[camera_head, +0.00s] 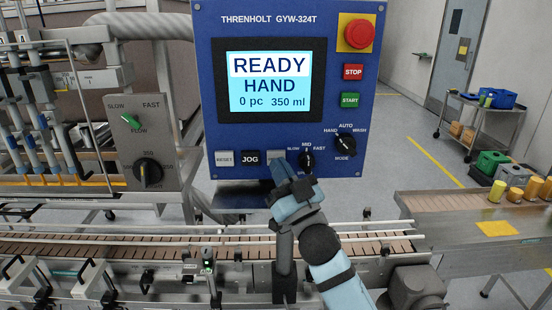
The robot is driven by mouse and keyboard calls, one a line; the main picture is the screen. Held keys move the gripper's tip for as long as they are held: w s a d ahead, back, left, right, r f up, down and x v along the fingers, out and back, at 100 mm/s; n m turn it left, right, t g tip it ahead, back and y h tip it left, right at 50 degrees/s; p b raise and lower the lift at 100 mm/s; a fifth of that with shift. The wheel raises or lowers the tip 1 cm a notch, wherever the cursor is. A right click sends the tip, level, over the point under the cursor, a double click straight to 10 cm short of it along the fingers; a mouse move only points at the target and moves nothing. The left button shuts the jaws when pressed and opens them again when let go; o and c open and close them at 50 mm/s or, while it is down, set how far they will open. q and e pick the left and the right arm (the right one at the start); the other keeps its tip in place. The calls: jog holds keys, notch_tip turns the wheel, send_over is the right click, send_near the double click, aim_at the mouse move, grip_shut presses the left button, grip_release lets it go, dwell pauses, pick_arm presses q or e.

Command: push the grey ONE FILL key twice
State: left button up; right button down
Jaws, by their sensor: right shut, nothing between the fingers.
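The blue control panel (225,130) faces me and its screen (268,82) reads READY, HAND, 0 pc, 350 ml. Along its lower edge are a pale RESET key (225,159), a black JOG key (250,159) and a grey key (276,155) to the right of JOG. The grey key's lower part and label are hidden by my right gripper (279,172). That gripper is shut and empty, its tip right in front of the grey key. I cannot tell whether it touches. My left gripper is not in view.
Right of the grey key are the speed knob (307,160) and the mode knob (345,145). Above them are the START key (350,100), STOP key (353,72) and red emergency button (358,34). A conveyor (130,245) runs below the panel.

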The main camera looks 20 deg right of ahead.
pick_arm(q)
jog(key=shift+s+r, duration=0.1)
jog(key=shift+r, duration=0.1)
pick_arm(e)
jog(key=shift+s+a, duration=0.3)
jog(key=shift+s, duration=0.7)
jog(key=shift+s+a, duration=0.25)
jog(key=shift+s, duration=0.7)
dwell(0.9)
